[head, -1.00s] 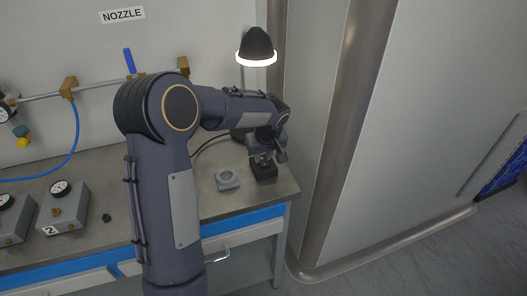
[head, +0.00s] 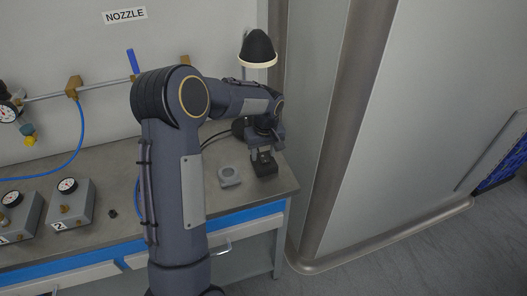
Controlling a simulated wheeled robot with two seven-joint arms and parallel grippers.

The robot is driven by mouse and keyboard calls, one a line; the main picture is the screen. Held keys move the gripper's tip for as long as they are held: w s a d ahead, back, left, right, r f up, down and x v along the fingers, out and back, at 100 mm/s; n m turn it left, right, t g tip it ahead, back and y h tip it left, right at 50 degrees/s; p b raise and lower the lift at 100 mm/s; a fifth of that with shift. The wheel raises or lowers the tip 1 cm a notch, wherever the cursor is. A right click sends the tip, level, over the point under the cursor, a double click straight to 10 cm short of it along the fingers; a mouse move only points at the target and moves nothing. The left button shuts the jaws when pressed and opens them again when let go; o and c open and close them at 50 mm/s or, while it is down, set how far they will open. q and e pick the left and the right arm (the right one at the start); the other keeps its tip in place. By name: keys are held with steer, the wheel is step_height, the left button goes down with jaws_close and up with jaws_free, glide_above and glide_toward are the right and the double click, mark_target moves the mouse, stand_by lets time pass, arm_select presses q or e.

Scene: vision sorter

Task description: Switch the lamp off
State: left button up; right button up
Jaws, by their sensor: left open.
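The lamp (head: 258,47) has a dark dome-shaped shade with a pale rim at the back right of the bench. Its rim is not glowing now. A small black box (head: 266,169), which looks like the lamp's switch, sits on the bench near the right end. My left gripper (head: 263,154) is open and points down right above this box. I cannot tell whether it touches the box. The arm and gripper hide the lamp's stand and part of its base. My right gripper is not in view.
A grey ring-shaped part (head: 229,177) lies on the bench just left of the black box. Gauge boxes (head: 72,204) stand at the left. A blue hose (head: 82,140) hangs from the wall pipe. A curved metal column (head: 345,130) rises to the right of the bench.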

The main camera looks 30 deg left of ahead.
mark_target(264, 159)
arm_select(q)
steer(key=shift+r, duration=0.45)
steer(key=r, duration=0.2)
steer(key=r+b, duration=0.1)
steer(key=shift+s+d, duration=0.2)
steer(key=shift+s, duration=0.05)
steer(key=s+d+r+b, duration=0.2)
steer(key=s+d+r, duration=0.5)
steer(key=s+r, duration=0.2)
steer(key=shift+s, duration=1.25)
steer(key=s+d+f+m+t+h, duration=0.2)
steer(key=s+m, duration=0.2)
steer(key=s, duration=0.5)
steer(key=s+d+f+m+t+h, duration=0.2)
steer(key=s+d+f+m+h, duration=0.1)
steer(key=s, duration=0.6)
steer(key=shift+m+t, duration=0.3)
steer(key=shift+m, duration=0.3)
steer(key=shift+d, duration=0.1)
steer(key=shift+c, duration=0.4)
